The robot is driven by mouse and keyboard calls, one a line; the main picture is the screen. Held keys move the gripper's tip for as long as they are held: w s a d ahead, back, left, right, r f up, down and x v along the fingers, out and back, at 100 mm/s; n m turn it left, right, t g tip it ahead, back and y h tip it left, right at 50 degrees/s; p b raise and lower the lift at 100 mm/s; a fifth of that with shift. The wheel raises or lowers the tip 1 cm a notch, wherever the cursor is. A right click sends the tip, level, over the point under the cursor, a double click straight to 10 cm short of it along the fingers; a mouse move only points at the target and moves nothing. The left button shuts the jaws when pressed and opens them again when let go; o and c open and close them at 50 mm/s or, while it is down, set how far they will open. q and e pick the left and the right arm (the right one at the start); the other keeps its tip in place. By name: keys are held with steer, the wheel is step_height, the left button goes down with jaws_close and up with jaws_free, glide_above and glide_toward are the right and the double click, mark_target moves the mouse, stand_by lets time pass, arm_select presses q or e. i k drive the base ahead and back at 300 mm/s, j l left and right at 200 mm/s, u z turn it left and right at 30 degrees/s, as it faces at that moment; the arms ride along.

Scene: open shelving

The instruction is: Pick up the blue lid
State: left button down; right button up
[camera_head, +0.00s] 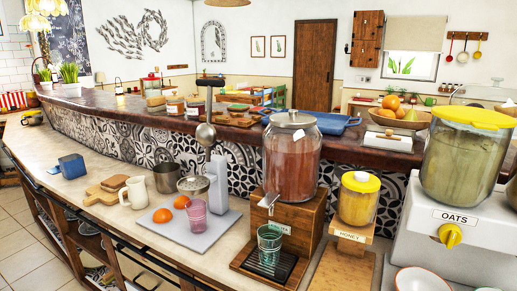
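A flat blue piece (335,123) with a projecting end at its right lies on the dark wooden bar top, right behind the large glass drink dispenser (291,165). The dispenser and its metal lid hide part of it. I cannot tell for sure whether this piece is a lid or a shallow dish. A small blue mug-like object (72,166) stands on the lower counter at the left. Neither of my grippers shows in the head view.
The lower counter (60,143) holds wooden boards (104,193), a white jug (134,192), a metal juicer (217,180) and a honey jar (358,199). An oats dispenser (465,155) with a yellow lid stands at the right. Fruit (391,104) sits on the bar.

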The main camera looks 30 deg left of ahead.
mark_target(56, 170)
steer(key=u, duration=2.15)
steer(key=i+j+z, duration=0.25)
steer(key=i+j, duration=0.3)
steer(key=i, duration=0.3)
steer(key=i+j+z, duration=0.25)
steer(key=i+j, duration=0.5)
steer(key=i, duration=0.1)
